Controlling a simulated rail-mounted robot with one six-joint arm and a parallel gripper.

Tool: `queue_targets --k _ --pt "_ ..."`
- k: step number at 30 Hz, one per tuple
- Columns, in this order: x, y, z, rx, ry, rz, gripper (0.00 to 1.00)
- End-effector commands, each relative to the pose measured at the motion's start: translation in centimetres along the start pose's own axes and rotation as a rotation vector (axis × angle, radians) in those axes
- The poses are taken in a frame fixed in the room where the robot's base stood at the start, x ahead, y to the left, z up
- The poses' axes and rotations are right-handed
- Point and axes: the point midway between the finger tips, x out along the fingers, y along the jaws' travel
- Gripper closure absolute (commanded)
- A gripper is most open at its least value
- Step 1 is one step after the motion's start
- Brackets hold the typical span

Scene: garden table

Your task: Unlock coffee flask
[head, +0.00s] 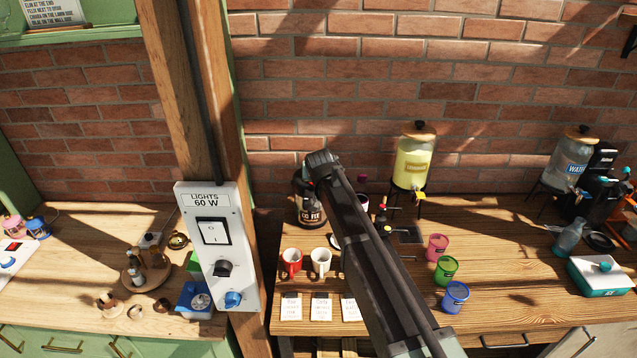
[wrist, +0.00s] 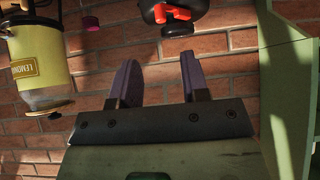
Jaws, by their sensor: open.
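The coffee flask (head: 310,214) stands on the wooden counter against the brick wall in the head view. It is dark with a pale printed label, and my arm hides part of its top and right side. In the wrist view, which looks upside down, the dark flask top (wrist: 156,12) with a red lever-like part (wrist: 172,13) shows at the upper edge, cut off by the frame. My gripper (wrist: 158,78) is open and empty, its two purple-grey fingers pointing toward the flask, apart from it in that view. In the head view the fingertips cannot be made out.
A lemonade dispenser (head: 413,163) stands to the right. Pink (head: 437,247), green (head: 445,270) and blue (head: 455,297) cups are further right. A wooden post (head: 188,110) with a switch panel (head: 222,262) rises left.

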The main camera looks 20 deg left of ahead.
Motion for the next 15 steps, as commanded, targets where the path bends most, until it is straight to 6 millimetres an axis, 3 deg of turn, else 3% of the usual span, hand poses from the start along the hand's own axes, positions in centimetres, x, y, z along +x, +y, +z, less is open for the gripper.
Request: queue_targets --k 9,15 --pt "7.4 -0.1 0.6 -0.001 -0.001 -0.001 0.58" --pt "10.4 -0.1 0.3 -0.001 -0.002 -0.001 0.58"
